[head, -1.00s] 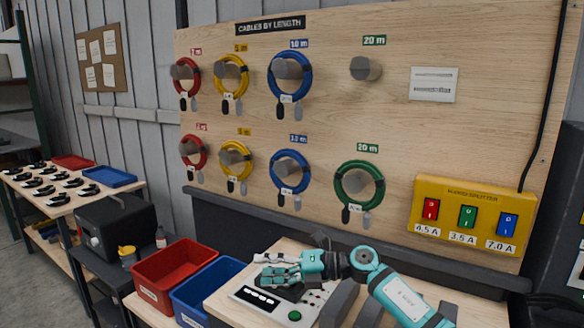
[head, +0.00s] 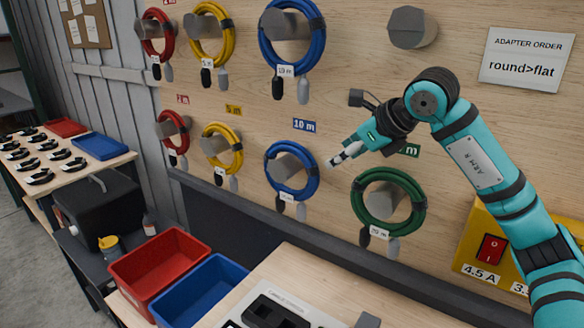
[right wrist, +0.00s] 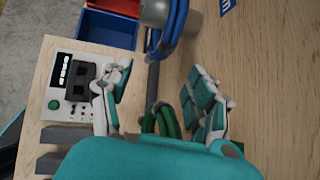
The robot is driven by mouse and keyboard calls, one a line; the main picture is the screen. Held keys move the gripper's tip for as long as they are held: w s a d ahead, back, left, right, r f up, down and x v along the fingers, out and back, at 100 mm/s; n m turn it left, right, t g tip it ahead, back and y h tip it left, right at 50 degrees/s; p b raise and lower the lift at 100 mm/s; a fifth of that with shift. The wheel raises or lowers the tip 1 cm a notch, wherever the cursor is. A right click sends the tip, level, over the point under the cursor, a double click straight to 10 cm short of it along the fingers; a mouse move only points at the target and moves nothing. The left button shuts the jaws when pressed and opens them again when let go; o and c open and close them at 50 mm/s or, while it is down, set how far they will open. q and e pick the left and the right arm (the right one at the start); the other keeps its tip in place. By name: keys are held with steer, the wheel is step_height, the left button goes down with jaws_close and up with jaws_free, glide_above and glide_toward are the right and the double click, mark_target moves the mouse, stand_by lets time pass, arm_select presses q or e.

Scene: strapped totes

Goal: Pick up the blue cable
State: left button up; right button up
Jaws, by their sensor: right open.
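Two coiled blue cables hang on grey pegs on the wooden board. The upper blue cable (head: 320,40) is the larger ring, and the lower blue cable (head: 316,180) hangs under a blue "10 m" label. My right gripper (head: 342,156) is just right of the lower blue cable's upper edge, in front of the board and above the green cable (head: 420,205). In the right wrist view, my right gripper (right wrist: 156,80) has its fingers spread with nothing between them, and a blue cable (right wrist: 177,25) shows beyond the fingertips. My left gripper is not in view.
Red and yellow cables (head: 238,150) hang at the left of the board. A bare peg (head: 410,28) is at upper right. A red bin (head: 165,240), a blue bin (head: 235,268) and a grey device (head: 238,312) stand below. A yellow splitter (head: 470,240) is at right.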

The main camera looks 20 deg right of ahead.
mark_target(303, 148)
steer(key=w+p, duration=0.1)
steer(key=w, duration=0.1)
steer(key=w+a+p, duration=0.1)
steer(key=w, duration=0.2)
steer(key=w+a+p, duration=0.1)
steer(key=w, duration=0.1)
steer(key=shift+w+r, duration=0.1)
steer(key=shift+w, duration=0.25)
steer(key=shift+w+a+r+p, duration=0.15)
steer(key=shift+w+p, duration=0.15)
steer(key=shift+p, duration=0.15)
steer(key=p+x, duration=0.2)
steer(key=x, duration=0.3)
steer(key=shift+w+f, duration=0.15)
steer(key=shift+f, duration=0.15)
steer(key=shift+c, duration=0.6)
jaws_close()
steer(key=shift+r, duration=0.35)
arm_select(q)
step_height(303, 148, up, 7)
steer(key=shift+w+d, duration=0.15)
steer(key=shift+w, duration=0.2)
